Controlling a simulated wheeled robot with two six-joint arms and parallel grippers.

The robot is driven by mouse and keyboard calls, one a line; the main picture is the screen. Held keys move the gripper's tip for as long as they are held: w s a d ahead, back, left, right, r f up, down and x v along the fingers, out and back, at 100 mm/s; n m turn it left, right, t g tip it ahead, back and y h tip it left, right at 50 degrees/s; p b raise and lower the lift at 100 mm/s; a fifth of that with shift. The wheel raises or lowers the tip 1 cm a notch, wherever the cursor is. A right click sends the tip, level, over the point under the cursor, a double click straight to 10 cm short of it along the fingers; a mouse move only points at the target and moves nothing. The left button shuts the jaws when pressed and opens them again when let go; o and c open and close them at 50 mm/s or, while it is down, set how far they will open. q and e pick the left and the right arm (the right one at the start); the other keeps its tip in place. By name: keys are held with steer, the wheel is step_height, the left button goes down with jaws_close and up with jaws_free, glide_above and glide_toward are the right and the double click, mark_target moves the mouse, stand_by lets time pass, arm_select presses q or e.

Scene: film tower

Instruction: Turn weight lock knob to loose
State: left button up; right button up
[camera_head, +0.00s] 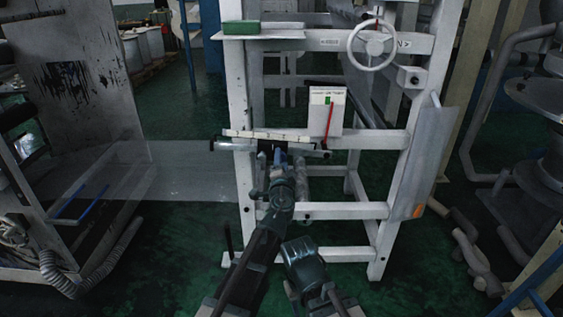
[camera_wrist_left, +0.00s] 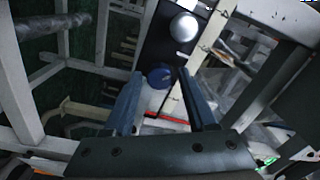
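A round dark blue knob (camera_wrist_left: 159,77) shows in the left wrist view, on or in front of a black plate (camera_wrist_left: 158,43). I take it for the weight lock knob; its setting cannot be read. My left gripper (camera_wrist_left: 160,84) is open, with one blue finger on each side of the knob in the picture; I cannot tell whether they touch it. In the head view my left gripper (camera_head: 280,153) is at the white horizontal scale beam (camera_head: 290,137) of the white frame, and the arm hides the knob there.
A silver ball (camera_wrist_left: 184,27) sits above the knob. The white frame (camera_head: 245,100) carries a handwheel (camera_head: 371,62), a box with a red pointer (camera_head: 329,120), and a shelf with a green block (camera_head: 241,28). Green floor (camera_head: 185,235) is open at left.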

arm_select(q)
steer(key=shift+o, duration=0.5)
